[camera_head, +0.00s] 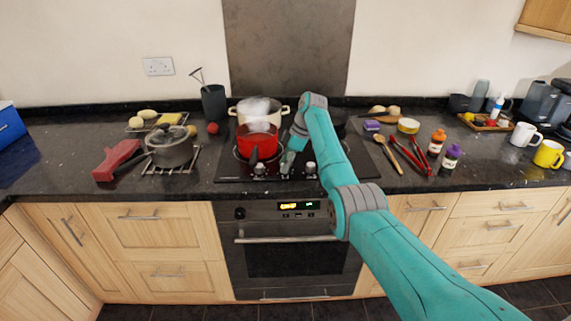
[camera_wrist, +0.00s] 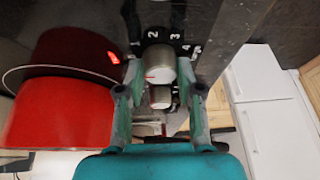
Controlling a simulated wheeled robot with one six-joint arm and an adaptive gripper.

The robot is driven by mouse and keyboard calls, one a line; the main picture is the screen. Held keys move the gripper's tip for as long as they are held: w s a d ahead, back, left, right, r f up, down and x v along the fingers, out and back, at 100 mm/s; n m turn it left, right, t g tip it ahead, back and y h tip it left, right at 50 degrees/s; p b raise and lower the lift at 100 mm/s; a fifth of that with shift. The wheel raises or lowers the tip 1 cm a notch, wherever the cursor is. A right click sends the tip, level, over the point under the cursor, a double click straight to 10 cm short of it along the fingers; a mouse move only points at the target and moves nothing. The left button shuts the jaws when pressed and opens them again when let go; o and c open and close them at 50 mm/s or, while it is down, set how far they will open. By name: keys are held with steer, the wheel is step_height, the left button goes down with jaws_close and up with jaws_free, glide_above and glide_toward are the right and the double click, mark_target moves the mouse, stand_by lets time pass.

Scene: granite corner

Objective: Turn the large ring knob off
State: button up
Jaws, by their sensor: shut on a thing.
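My gripper (camera_wrist: 158,72) is closed around a silver hob knob (camera_wrist: 160,60), one finger on each side, in the wrist view. This knob has a ring of white numbers beside it and a small red mark on its edge; I cannot tell which setting it points at. A second silver knob (camera_wrist: 161,97) shows below it, between the fingers. In the head view my gripper (camera_head: 288,160) is low at the front of the black hob (camera_head: 345,171), and the held knob is hidden. Other knobs show at left (camera_head: 260,169) and right (camera_head: 310,167).
A steaming red pot (camera_head: 258,143) stands close to my gripper's left, with a cream pot (camera_head: 240,111) behind. A red light (camera_wrist: 113,57) glows on the hob.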

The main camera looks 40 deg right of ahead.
steer(key=shift+n+g, duration=0.3)
steer(key=shift+n, duration=0.6)
steer(key=o, duration=1.2)
steer(key=shift+c, duration=0.2)
steer(key=v, duration=1.2)
steer(key=shift+w, duration=0.1)
